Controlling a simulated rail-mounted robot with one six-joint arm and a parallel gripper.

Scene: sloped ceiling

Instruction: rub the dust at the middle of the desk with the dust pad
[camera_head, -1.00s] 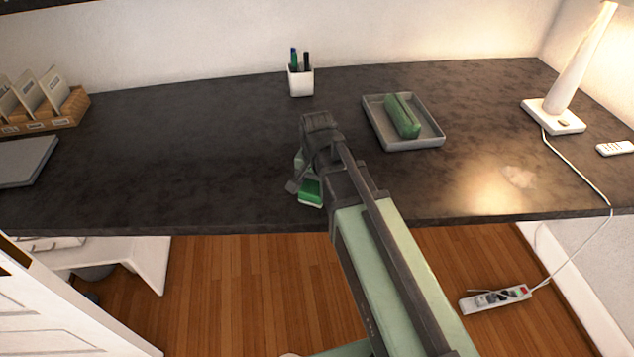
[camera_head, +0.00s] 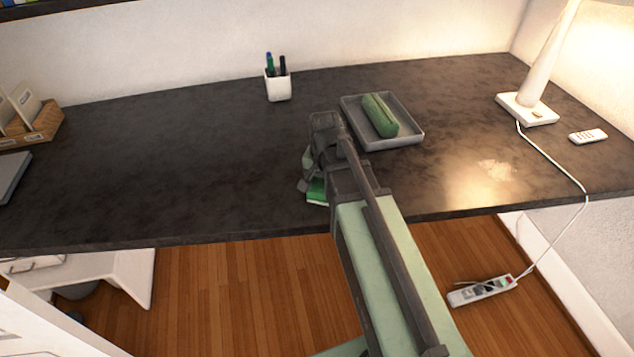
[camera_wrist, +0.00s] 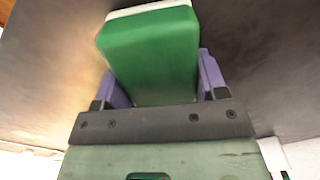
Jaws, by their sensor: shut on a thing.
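The dust pad, a green block with a white underside, is held in my gripper (camera_head: 308,182). Its green end (camera_head: 317,191) shows beside the gripper in the head view, near the front of the desk (camera_head: 150,160). In the wrist view the pad (camera_wrist: 155,55) sits between the two purple fingers of my shut gripper (camera_wrist: 155,80). I cannot tell whether the pad touches the desk. A pale dust patch (camera_head: 495,169) lies on the right part of the desk, in the lamp light. I see no dust at the middle; my arm hides some of the desk there.
A grey tray (camera_head: 408,141) holding a green case (camera_head: 379,115) lies right of my gripper. A white pen cup (camera_head: 279,88) stands at the back. A lamp (camera_head: 527,109), its cord and a remote (camera_head: 588,136) are at right; a file holder (camera_head: 38,130) is at left.

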